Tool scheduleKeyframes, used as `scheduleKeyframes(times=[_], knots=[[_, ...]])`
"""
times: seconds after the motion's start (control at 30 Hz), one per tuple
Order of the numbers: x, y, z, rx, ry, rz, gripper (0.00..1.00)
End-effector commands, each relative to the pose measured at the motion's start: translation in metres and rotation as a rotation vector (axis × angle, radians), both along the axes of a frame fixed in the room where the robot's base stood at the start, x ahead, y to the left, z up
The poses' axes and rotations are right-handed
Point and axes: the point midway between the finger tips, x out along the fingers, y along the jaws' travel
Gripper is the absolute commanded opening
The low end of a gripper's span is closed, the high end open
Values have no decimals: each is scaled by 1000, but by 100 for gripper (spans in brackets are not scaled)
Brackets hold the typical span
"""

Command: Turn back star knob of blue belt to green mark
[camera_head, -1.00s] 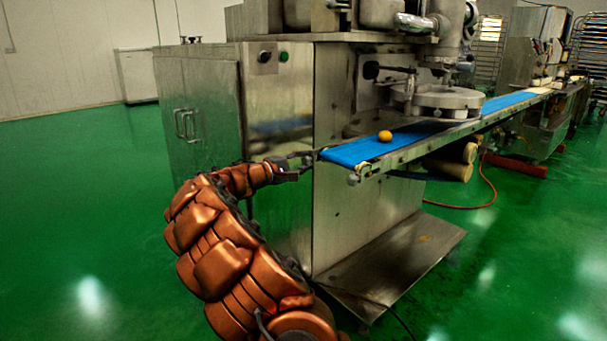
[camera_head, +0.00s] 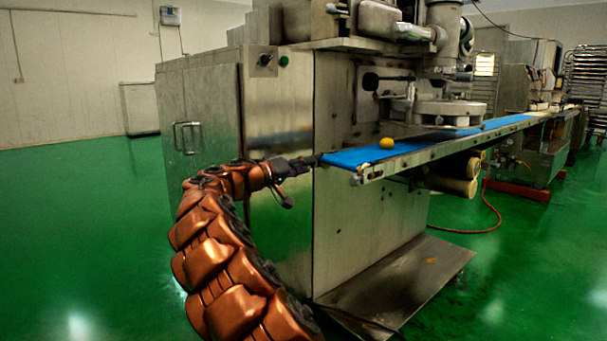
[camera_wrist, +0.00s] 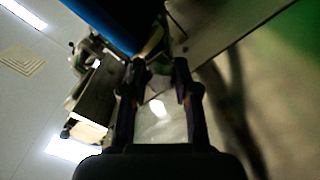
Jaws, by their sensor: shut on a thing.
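The blue belt (camera_head: 352,157) runs from its near left end back to the right along the machine. My gripper (camera_head: 314,160) is at the back corner of that end, shut on the back star knob, which is too small and dark to make out in the head view. In the wrist view my gripper's two fingers (camera_wrist: 161,64) point at the belt end, with the belt's blue underside (camera_wrist: 108,18) above. The knob's shape and the green mark cannot be told apart clearly there. The front knob (camera_head: 356,180) sits at the belt's near corner.
A yellow-orange ball (camera_head: 387,143) lies on the belt. The steel machine cabinet (camera_head: 280,115) stands close behind my gripper. A steel plate (camera_head: 400,285) lies low below the belt. The green floor at left is clear.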

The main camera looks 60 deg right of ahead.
Motion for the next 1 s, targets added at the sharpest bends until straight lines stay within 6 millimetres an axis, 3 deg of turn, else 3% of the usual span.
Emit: scheduleKeyframes(times=[0.4,1.0], knots=[[1,0,0,-69,-251,3,0],[1,0,0,-88,-317,3,0]])
